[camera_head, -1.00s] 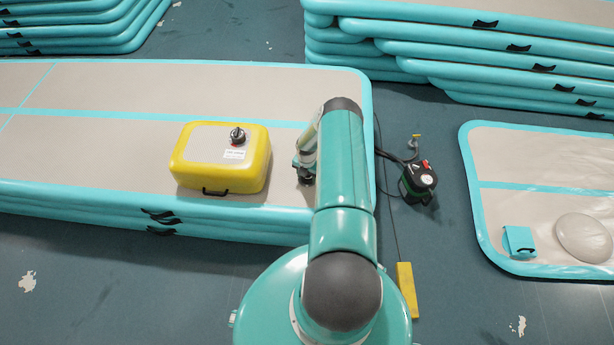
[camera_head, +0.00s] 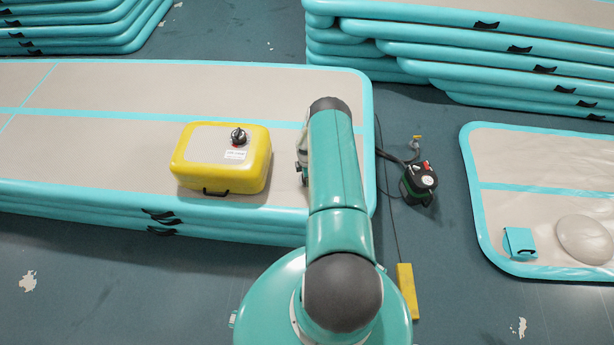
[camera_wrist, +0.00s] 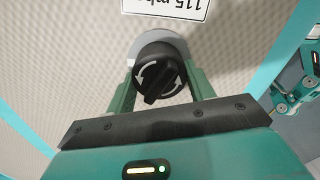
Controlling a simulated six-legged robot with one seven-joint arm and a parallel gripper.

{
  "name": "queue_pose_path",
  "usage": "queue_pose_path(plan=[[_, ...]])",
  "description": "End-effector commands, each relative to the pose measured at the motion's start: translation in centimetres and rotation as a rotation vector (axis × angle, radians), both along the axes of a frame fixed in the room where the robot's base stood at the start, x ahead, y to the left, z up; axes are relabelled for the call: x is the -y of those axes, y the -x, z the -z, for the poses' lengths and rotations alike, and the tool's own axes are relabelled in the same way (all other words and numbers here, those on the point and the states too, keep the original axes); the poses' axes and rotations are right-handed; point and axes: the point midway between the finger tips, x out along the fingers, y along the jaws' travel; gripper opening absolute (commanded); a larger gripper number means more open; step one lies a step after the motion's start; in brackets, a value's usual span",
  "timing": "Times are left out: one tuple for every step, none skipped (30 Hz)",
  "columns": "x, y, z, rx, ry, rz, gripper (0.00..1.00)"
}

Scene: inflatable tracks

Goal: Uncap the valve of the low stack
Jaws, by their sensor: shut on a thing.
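The low stack (camera_head: 80,85) is a pile of flat beige mats with turquoise edges at the left of the head view. In the wrist view, the valve's black round cap (camera_wrist: 158,76) has white turning arrows and a raised grip bar. It sits on a pale grey valve base (camera_wrist: 180,46) on the mat's top. My gripper (camera_wrist: 160,82) is shut on the cap, one green finger at each side. In the head view my gripper (camera_head: 303,178) is at the stack's right end, mostly hidden by my arm; the cap is hidden there.
A yellow case (camera_head: 220,160) with a black knob on top stands on the stack left of my gripper. A black pump (camera_head: 418,183) with a hose is on the floor to the right. A flat mat (camera_head: 520,200) lies further right, and a taller stack (camera_head: 470,50) stands behind.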

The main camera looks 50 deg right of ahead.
Motion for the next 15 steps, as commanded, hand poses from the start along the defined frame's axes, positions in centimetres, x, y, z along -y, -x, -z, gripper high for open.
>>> queue_pose_path(plan=[[0.03, -0.01, -0.01, 0.000, 0.000, 0.000, 0.31], [0.03, -0.01, -0.01, 0.000, 0.000, -0.001, 0.31], [0.03, -0.01, -0.01, 0.000, 0.000, 0.000, 0.31], [0.03, -0.01, -0.01, 0.001, 0.001, 0.006, 0.31], [0.03, -0.01, -0.01, -0.001, 0.001, 0.019, 0.31], [0.05, -0.04, -0.01, 0.000, 0.001, 0.049, 0.31], [0.06, -0.06, -0.01, 0.000, 0.001, 0.083, 0.31], [0.10, -0.07, -0.01, 0.000, 0.002, 0.123, 0.31], [0.13, -0.09, -0.01, 0.000, 0.002, 0.184, 0.31], [0.17, -0.13, -0.02, 0.000, 0.001, 0.231, 0.31], [0.19, -0.15, -0.02, 0.000, 0.001, 0.278, 0.31], [0.23, -0.16, -0.02, 0.000, 0.002, 0.333, 0.31], [0.24, -0.18, -0.02, 0.000, 0.002, 0.370, 0.31], [0.25, -0.20, -0.02, 0.000, 0.001, 0.400, 0.31], [0.26, -0.22, -0.02, 0.000, 0.001, 0.428, 0.31]])
